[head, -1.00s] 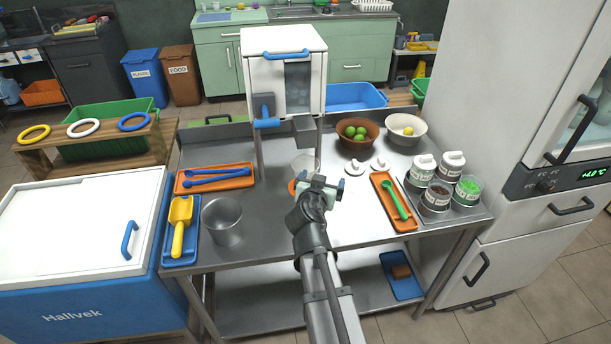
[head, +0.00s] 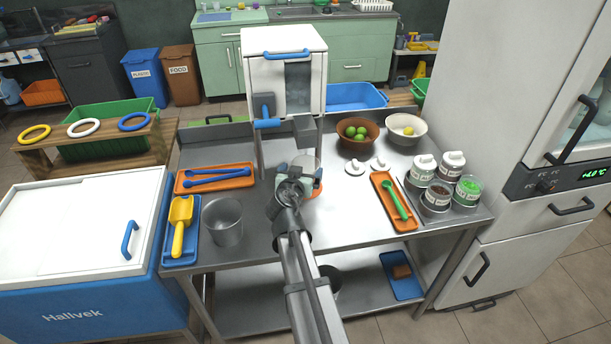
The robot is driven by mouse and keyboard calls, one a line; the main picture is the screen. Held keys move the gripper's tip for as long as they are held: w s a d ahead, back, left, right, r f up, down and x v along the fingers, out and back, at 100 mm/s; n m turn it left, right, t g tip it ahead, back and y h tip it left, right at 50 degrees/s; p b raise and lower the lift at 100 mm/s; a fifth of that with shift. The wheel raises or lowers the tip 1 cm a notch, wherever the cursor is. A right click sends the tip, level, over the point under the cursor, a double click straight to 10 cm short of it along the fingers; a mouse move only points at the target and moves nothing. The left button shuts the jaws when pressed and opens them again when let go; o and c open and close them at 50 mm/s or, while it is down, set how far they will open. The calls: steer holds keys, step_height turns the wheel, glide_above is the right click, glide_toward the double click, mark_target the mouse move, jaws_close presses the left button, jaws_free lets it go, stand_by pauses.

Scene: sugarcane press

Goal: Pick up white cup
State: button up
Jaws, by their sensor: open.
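A pale, partly see-through cup (head: 306,159) stands on the steel table below the press (head: 285,75); I take it for the white cup. My gripper (head: 299,170) is open and in front of it, covering most of it. I cannot tell whether the fingers touch the cup or are around it. An orange round thing (head: 318,186) shows beside the gripper, mostly hidden by it.
A metal bucket (head: 222,222), a blue tray with a yellow scoop (head: 180,228) and an orange tray with blue tools (head: 190,185) are on the left. Two lids (head: 355,168), a tray with a green spoon (head: 396,200), two bowls (head: 358,142) and several jars (head: 437,196) are on the right.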

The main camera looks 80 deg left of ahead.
mark_target(308, 159)
steer(key=shift+x, duration=2.95)
steer(key=shift+w+r, duration=0.1)
steer(key=shift+c, duration=0.5)
steer(key=c, duration=0.8)
